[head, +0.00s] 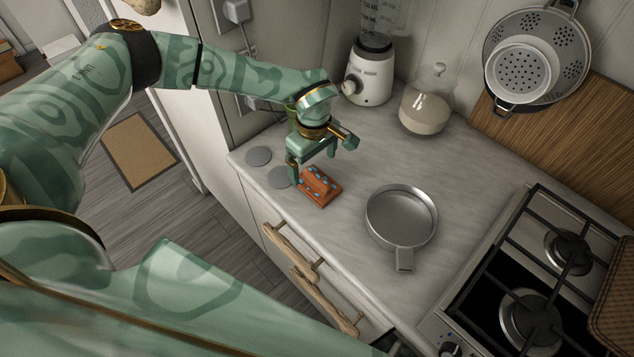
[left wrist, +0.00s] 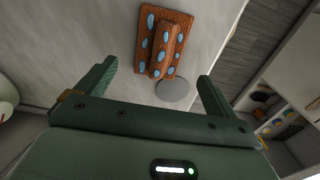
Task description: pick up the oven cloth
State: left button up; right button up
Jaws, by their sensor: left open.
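The oven cloth (head: 322,187) is orange-brown with light blue spots and lies folded on the counter near its front edge, left of the pan. It also shows in the left wrist view (left wrist: 172,22), with a raised fold along its middle. My left gripper (head: 312,168) is open and empty, close above and behind the cloth in the head view. In the left wrist view its two fingers (left wrist: 157,74) stand apart, and the cloth lies beyond their tips, not between them. My right gripper is not in view.
A grey pan (head: 401,216) sits right of the cloth. Two grey discs (head: 258,156) lie to the left. A blender (head: 371,75) and a glass flask (head: 425,108) stand behind. The stove (head: 530,270) is at right. Driftwood handles (head: 305,268) project below the counter edge.

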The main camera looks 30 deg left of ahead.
aim_at(314, 173)
pick_arm(q)
notch_tip(314, 173, down, 6)
jog(key=shift+w+r+b, duration=0.1)
jog(key=shift+b, duration=0.2)
jog(key=c, duration=1.1)
jog(key=shift+c, duration=0.2)
jog(key=shift+r, duration=0.1)
jog(key=shift+r, duration=0.5)
jog(key=s+d+r+p, duration=0.1)
jog(key=s+d+r, duration=0.5)
jog(key=s+r, duration=0.6)
jog(key=shift+s+p, duration=0.3)
jog(key=shift+p, duration=0.1)
